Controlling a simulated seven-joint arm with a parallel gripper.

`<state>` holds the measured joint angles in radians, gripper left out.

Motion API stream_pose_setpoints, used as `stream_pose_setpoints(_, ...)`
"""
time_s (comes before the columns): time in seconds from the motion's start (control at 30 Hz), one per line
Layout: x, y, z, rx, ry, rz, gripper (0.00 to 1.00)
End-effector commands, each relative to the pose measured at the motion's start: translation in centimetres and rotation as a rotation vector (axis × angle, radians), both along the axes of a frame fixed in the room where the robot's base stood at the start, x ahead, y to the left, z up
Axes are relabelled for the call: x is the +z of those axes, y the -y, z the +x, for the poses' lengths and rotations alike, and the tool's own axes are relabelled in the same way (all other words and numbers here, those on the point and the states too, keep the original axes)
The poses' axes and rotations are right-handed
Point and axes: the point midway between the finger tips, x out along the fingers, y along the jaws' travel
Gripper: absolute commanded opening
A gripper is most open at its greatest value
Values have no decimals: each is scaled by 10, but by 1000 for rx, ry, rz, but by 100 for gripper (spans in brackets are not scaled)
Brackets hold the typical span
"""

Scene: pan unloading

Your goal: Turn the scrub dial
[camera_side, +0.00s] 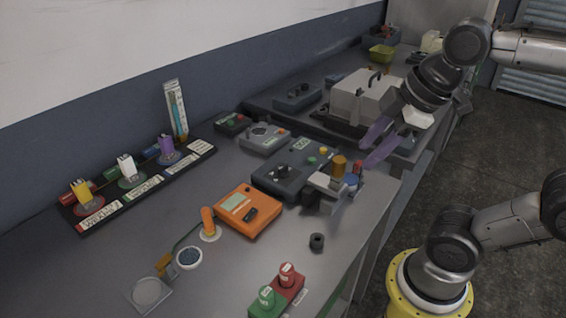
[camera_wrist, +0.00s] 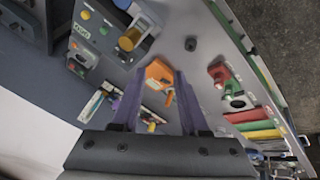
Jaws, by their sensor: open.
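I cannot tell which knob is the scrub dial, as no label is readable. A dark knob (camera_side: 281,173) sits on a dark control box (camera_side: 264,182) in the middle of the bench; the box also shows at the upper left of the wrist view (camera_wrist: 92,37). A smaller grey box (camera_side: 251,143) behind it carries a round dial (camera_side: 261,131). My gripper (camera_side: 367,152), with purple fingers, is open and empty, above and right of the dark box. In the wrist view the open fingers (camera_wrist: 158,72) frame the orange meter (camera_wrist: 159,75) on the bench below.
The orange meter (camera_side: 246,211) stands in front of the dark box. A small black cylinder (camera_side: 317,242) and a red-green box (camera_side: 277,301) lie near the bench edge. A large grey case (camera_side: 360,100) stands behind my gripper. A labelled rack (camera_side: 140,187) runs along the wall.

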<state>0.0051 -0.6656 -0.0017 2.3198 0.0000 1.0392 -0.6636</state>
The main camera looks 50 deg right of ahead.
Motion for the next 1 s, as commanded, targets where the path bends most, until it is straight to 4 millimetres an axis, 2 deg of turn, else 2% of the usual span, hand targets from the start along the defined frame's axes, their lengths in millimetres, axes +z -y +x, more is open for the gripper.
stream_pose_setpoints(0.1, 24, 3, 31, 230, -54, -109, 44)
stream_pose_setpoints(0.2, 38, 7, 62, 428, -111, -187, 44)
stream_pose_setpoints(0.37, 46, 16, 115, 688, -198, -263, 44)
stream_pose_setpoints(0.53, 34, 28, 171, 871, -285, -279, 44)
stream_pose_setpoints(0.7, 6, 41, 213, 906, -354, -248, 44)
stream_pose_setpoints(0.8, -11, 45, 225, 902, -386, -226, 44)
stream_pose_setpoints(1.0, -31, 49, 229, 898, -422, -201, 44)
